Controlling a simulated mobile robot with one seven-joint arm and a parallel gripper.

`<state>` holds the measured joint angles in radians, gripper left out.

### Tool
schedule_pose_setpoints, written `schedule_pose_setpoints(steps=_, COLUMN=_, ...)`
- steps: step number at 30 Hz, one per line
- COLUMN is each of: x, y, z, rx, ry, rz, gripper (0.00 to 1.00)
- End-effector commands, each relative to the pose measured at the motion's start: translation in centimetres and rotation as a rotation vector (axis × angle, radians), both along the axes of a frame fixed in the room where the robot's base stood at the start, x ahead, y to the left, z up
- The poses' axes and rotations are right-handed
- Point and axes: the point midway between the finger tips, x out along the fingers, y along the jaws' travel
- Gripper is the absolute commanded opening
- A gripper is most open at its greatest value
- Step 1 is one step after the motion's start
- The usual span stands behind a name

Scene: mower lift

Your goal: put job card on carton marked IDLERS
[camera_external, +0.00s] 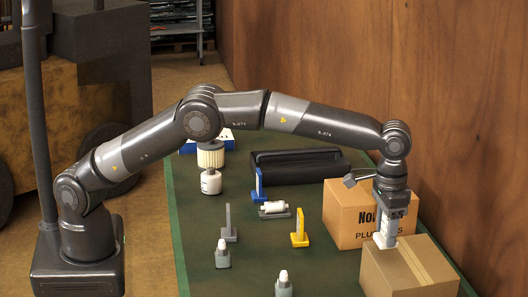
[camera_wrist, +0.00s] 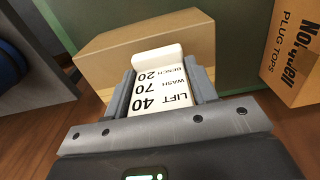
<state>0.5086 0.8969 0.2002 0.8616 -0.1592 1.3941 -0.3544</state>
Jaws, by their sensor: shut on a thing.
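My gripper (camera_external: 384,240) is shut on the white job card (camera_wrist: 160,95), which carries black print reading LIFT 40, WASH 70, BENCH 20. The card also shows as a pale block between the fingers in the external view (camera_external: 388,226). A plain brown taped carton (camera_external: 398,272) lies just under and beside the gripper at the front right; it also shows beyond the card in the wrist view (camera_wrist: 115,48). I see no IDLERS mark on its visible faces. I cannot tell whether the card touches it.
A second carton (camera_external: 345,225), printed PLUG TOPS, stands close behind; it is at the right in the wrist view (camera_wrist: 300,75). On the green bench top (camera_external: 195,235) are a yellow stand (camera_external: 300,230), a blue stand (camera_external: 259,185), small bottles and a black tray (camera_external: 300,166).

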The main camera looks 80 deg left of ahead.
Motion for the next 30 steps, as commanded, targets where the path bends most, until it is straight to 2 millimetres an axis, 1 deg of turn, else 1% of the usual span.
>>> schedule_pose_setpoints(steps=3, x=-0.1, y=0.0, z=-2.0, rx=0.003, ry=0.004, rz=0.000, gripper=0.29)
schedule_pose_setpoints(steps=6, x=0.0, y=0.1, z=-3.1, rx=0.003, ry=0.002, rz=0.000, gripper=0.29)
schedule_pose_setpoints(steps=17, x=0.0, y=0.0, z=-3.5, rx=0.001, ry=0.001, rz=0.000, gripper=0.29)
schedule_pose_setpoints(steps=18, x=0.0, y=0.0, z=-3.5, rx=0.001, ry=0.000, rz=0.000, gripper=0.54)
schedule_pose_setpoints(steps=25, x=0.0, y=0.0, z=-3.5, rx=0.001, ry=0.000, rz=0.000, gripper=0.73)
schedule_pose_setpoints(steps=30, x=0.0, y=0.0, z=-3.5, rx=0.001, ry=0.000, rz=0.000, gripper=0.74)
